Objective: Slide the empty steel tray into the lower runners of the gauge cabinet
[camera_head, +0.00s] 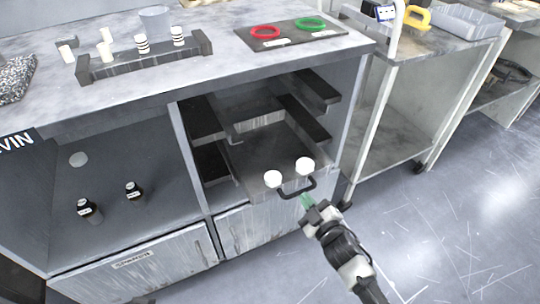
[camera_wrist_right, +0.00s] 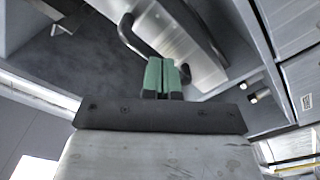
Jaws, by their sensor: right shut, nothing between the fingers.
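The gauge cabinet (camera_head: 185,125) stands under the worktop with its right bay open and dark runners (camera_head: 210,163) on the bay's sides. The empty steel tray (camera_head: 262,158) lies low in this bay, its front near the cabinet front. A dark bar handle (camera_head: 297,191) and two white round knobs (camera_head: 272,179) show at its front. My right gripper (camera_head: 306,200) has green fingertips, just in front of the handle; contact cannot be told. In the right wrist view, the green fingers (camera_wrist_right: 162,76) are together and empty, beside the dark handle (camera_wrist_right: 138,36). My left gripper is out of view.
Two dark bottles (camera_head: 89,210) stand in the left bay. On the worktop are a rack (camera_head: 145,62) with several small white pieces, a cup (camera_head: 155,20) and a dark plate (camera_head: 290,36) with red and green rings. A side table (camera_head: 410,115) stands at right. Floor there is clear.

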